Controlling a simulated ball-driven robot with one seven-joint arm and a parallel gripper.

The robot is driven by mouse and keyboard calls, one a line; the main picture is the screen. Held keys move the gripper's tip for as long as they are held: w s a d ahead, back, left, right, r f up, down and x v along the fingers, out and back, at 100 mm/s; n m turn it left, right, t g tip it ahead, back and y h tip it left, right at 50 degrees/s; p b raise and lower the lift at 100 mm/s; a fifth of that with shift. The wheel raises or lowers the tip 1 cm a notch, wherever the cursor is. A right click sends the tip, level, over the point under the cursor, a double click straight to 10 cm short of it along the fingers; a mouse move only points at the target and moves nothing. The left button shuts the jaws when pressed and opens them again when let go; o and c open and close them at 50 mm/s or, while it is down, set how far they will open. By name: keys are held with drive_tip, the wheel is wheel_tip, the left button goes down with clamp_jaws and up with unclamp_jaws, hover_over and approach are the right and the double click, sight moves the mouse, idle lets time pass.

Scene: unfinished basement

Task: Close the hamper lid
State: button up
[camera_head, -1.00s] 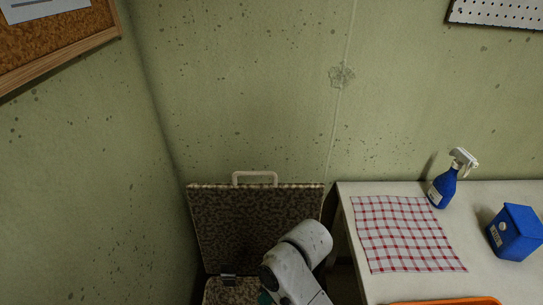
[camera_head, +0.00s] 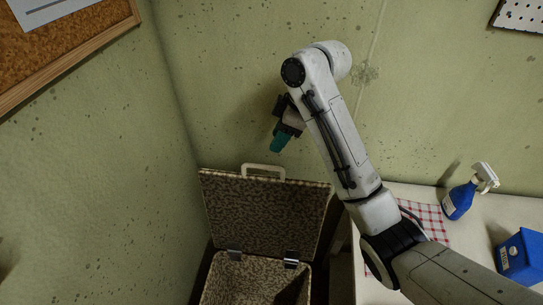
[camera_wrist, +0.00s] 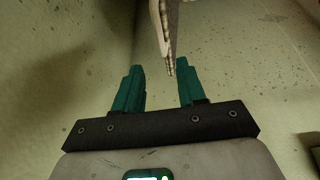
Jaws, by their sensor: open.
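The hamper (camera_head: 225,280) is a brown speckled woven box low in the middle of the head view. Its lid (camera_head: 262,212) stands open and upright on two dark hinges, in front of the back wall. A pale handle (camera_head: 264,168) rises from the lid's top edge. My gripper (camera_head: 279,143) has teal fingers and hangs a little above the handle, pointing down. In the wrist view the open, empty fingers (camera_wrist: 158,88) show, with the lid (camera_wrist: 168,35) seen nearly edge-on just beyond them, towards the right finger. Whether they touch it I cannot tell.
A white table (camera_head: 372,290) stands to the right with a checked cloth (camera_head: 432,222), a blue spray bottle (camera_head: 460,199) and a blue box (camera_head: 521,256). My arm crosses above it. A corkboard (camera_head: 60,45) hangs on the left wall. Walls are close on the left and behind.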

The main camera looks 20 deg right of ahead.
sight(261, 166)
drive_tip(key=b+x, duration=0.3)
drive_tip(key=x, duration=0.7)
drive_tip(key=shift+a+f, duration=0.1)
drive_tip(key=shift+f, duration=0.3)
clamp_jaws()
